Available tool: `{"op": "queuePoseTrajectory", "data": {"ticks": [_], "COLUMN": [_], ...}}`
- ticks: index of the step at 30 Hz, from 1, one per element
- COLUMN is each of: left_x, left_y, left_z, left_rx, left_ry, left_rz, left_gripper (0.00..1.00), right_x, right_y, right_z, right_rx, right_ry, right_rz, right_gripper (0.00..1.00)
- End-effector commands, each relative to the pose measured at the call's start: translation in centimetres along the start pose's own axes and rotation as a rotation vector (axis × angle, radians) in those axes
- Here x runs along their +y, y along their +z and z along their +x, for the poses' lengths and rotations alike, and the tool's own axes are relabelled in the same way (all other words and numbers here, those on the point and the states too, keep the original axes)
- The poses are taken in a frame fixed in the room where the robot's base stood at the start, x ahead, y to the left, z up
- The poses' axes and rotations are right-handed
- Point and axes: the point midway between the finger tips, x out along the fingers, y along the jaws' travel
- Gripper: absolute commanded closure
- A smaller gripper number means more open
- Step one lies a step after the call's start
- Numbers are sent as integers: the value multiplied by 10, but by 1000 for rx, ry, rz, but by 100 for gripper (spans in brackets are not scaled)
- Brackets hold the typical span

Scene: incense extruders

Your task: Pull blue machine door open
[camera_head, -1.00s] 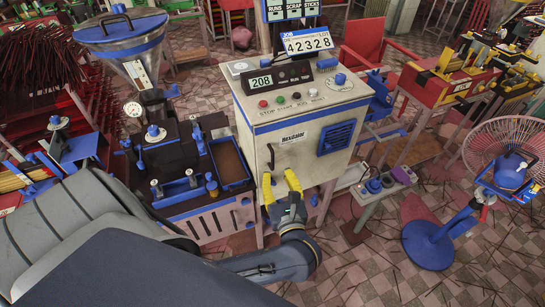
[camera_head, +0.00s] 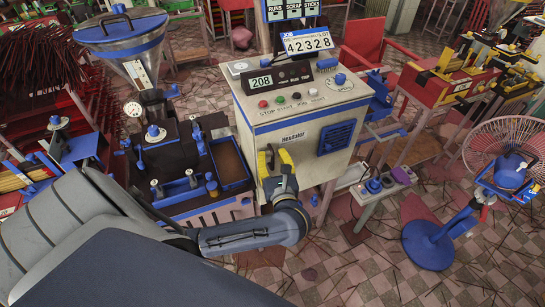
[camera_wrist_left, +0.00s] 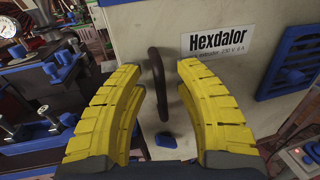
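The cream machine with blue trim (camera_head: 313,143) stands in the middle of the head view. Its front carries a "Hexdalor" label, also in the left wrist view (camera_wrist_left: 227,40), and a blue vent. A dark upright bar handle (camera_wrist_left: 160,82) is on the front, left of the label. My left gripper (camera_head: 274,156) is in front of this handle, its yellow fingers open on either side. In the left wrist view the handle shows between the fingers, with gaps on both sides. The front panel looks closed. My right gripper is not in view.
A dark blue-trimmed machine with a funnel (camera_head: 123,42) stands close on the left. A control box reading 208 (camera_head: 280,77) sits on top. A small side table (camera_head: 372,190) and a fan (camera_head: 510,160) are to the right. Tiled floor lies in front.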

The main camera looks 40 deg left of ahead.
Motion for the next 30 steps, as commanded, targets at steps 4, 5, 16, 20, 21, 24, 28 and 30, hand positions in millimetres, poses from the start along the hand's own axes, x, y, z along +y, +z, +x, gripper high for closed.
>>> {"op": "queuePoseTrajectory", "data": {"ticks": [4,5,16,20,21,24,28,30], "left_x": [0,0,0,0,0,0,-6,-12], "left_y": [0,0,0,0,0,0,-1,-1], "left_z": [0,0,0,0,0,-1,-7,-14], "left_rx": [0,0,0,0,0,1,3,5], "left_ry": [0,0,0,0,0,0,-7,-14], "left_rz": [0,0,0,0,0,0,0,-1], "left_gripper": [74,77,100,100,100,100,100,100], "right_x": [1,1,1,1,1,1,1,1], "right_y": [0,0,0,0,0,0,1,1], "right_z": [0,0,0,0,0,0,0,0], "right_rx": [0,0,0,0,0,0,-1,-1], "right_ry": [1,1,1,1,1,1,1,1], "right_rz": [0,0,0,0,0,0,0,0], "right_gripper": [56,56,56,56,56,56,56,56]}}
